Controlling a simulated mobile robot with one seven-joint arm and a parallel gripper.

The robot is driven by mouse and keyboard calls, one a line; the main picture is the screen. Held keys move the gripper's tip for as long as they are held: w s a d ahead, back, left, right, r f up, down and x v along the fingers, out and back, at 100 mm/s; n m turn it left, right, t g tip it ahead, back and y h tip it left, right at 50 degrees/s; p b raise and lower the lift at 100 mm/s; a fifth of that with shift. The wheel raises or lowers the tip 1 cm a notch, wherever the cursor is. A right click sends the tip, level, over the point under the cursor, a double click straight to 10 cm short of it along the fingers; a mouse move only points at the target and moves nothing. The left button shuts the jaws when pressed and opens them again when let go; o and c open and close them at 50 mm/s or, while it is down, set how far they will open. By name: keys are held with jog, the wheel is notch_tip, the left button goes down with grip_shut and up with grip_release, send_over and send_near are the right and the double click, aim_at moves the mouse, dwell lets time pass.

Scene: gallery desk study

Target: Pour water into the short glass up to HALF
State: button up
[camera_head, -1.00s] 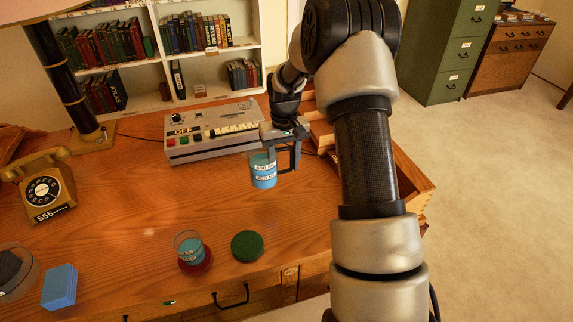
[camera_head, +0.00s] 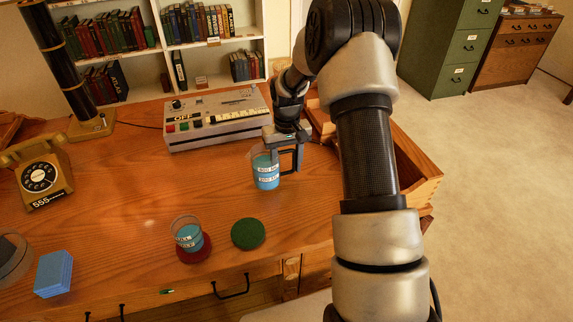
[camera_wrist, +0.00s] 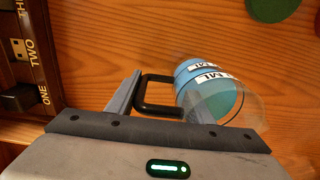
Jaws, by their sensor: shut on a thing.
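A clear beaker with a black handle and blue water inside (camera_head: 266,178) stands nearly upright near the desk's right side; I cannot tell whether it touches the desk. It also shows in the wrist view (camera_wrist: 208,92), with its white ML labels. My gripper (camera_head: 290,158) is shut on its handle (camera_wrist: 150,95). The short glass (camera_head: 187,233) stands on a dark red coaster (camera_head: 194,255) at the front of the desk, left of the beaker. It holds blue water and carries FULL and HALF labels; its exact level is hard to read.
A green round coaster (camera_head: 248,233) lies right of the glass. A yellow telephone (camera_head: 40,177) and a blue block (camera_head: 54,273) are at left. Open desk lies between beaker and glass.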

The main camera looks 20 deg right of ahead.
jog(key=shift+f+b, duration=0.4)
jog(key=shift+f, duration=0.15)
jog(key=o, duration=1.7)
jog(key=shift+f, duration=0.1)
jog(key=shift+r+p, duration=2.5)
jog(key=shift+r, duration=1.55)
